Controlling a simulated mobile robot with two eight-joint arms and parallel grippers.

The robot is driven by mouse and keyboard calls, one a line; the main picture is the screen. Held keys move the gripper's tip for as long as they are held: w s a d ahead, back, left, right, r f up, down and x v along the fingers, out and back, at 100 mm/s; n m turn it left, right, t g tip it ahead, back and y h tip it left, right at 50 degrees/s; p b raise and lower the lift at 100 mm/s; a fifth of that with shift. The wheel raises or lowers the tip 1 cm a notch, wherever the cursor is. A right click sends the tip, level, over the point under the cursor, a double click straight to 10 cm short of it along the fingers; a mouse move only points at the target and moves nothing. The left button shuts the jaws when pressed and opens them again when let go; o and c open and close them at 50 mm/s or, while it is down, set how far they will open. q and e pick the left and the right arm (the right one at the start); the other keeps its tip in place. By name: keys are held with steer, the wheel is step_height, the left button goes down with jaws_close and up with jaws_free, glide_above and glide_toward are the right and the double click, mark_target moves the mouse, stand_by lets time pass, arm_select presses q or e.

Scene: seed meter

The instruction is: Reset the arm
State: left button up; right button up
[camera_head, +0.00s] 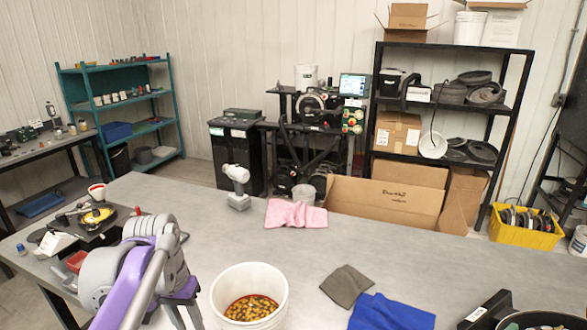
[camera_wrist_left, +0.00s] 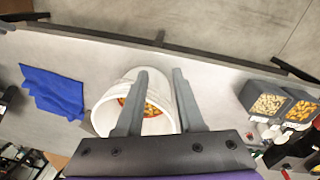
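My left arm, grey and purple, reaches in over the near left of the table (camera_head: 330,240) in the head view. My left gripper (camera_wrist_left: 159,73) shows in the wrist view with its two grey fingers apart and nothing between them. Beyond the fingers is a white bucket (camera_head: 222,300) with mottled yellow, red and dark seeds (camera_head: 251,308) inside. The bucket also shows in the wrist view (camera_wrist_left: 103,112), partly hidden by the fingers. In the head view the bucket stands right of my left arm. My right arm and gripper are not in view.
A blue cloth (camera_head: 392,312), grey cloth (camera_head: 346,286) and pink cloth (camera_head: 296,214) lie on the table. A cordless drill (camera_head: 237,180) stands at the far edge. Bins of seeds (camera_wrist_left: 268,103) show in the wrist view. The table's middle is mostly clear.

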arm_select(q)
steer(key=s+d+f+t, duration=0.1)
steer(key=s+f+t, duration=0.1)
steer(key=s+f, duration=0.4)
steer(key=s+d+f+n+t+y, duration=0.1)
steer(key=s+d+f+t, duration=0.1)
steer(key=s+f, duration=0.4)
steer(key=shift+s+f+t, duration=0.15)
steer(key=shift+f+t, duration=0.5)
steer(key=shift+t, duration=0.15)
